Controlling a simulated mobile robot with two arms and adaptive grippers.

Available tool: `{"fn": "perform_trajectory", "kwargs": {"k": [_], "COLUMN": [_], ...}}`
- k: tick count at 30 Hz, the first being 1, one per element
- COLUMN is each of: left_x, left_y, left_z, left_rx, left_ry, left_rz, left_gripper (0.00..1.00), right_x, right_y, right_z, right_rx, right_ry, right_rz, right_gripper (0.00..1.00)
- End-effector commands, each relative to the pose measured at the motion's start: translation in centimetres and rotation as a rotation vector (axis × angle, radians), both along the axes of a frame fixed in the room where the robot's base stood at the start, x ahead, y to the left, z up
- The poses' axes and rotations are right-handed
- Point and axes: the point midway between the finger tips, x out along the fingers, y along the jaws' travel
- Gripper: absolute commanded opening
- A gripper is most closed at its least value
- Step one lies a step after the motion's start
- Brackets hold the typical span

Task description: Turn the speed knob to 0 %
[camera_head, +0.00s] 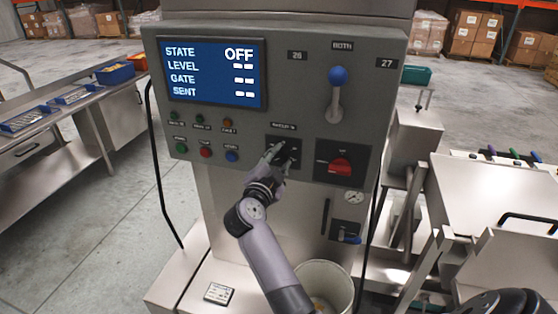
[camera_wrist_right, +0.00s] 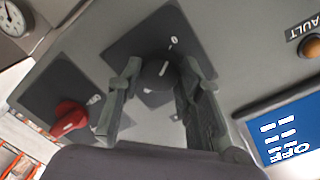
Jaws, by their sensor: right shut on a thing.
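The black speed knob (camera_wrist_right: 158,76) sits on a dark square plate (camera_wrist_right: 128,45) in the right wrist view. Its white pointer line slants toward the printed 0, and I cannot tell if they line up exactly. My right gripper (camera_wrist_right: 160,72) is shut on the knob, one finger on each side. In the head view my right gripper (camera_head: 280,153) reaches the dark plate (camera_head: 293,141) at the panel's lower middle and hides most of the knob. The blue display (camera_head: 213,72) reads STATE OFF, with dashes for LEVEL, GATE and SENT. My left gripper is not in view.
A red rotary switch (camera_head: 341,165) sits right of the knob. Small green, red and blue buttons (camera_head: 205,152) lie to its left. A blue-knobbed lever (camera_head: 337,92) stands above. A white bucket (camera_head: 325,284) is below, beside my forearm.

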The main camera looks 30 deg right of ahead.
Motion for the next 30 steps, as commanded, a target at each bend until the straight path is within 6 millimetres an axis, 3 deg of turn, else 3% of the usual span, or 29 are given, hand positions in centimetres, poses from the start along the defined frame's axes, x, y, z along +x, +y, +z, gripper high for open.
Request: {"fn": "perform_trajectory", "kwargs": {"k": [9,19,30], "left_x": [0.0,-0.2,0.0], "left_y": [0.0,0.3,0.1], "left_z": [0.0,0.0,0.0], "left_rx": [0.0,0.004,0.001], "left_ry": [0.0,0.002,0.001], "left_rz": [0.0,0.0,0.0], "left_gripper": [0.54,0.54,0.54], "right_x": [0.0,-0.1,-3.5], "right_y": [0.0,0.2,4.4], "right_z": [-0.2,-0.1,0.0], "right_rx": [0.002,0.002,0.006], "right_ry": [0.003,0.001,0.003], "right_rz": [0.001,0.001,0.002], "right_gripper": [0.52,0.53,0.53]}}
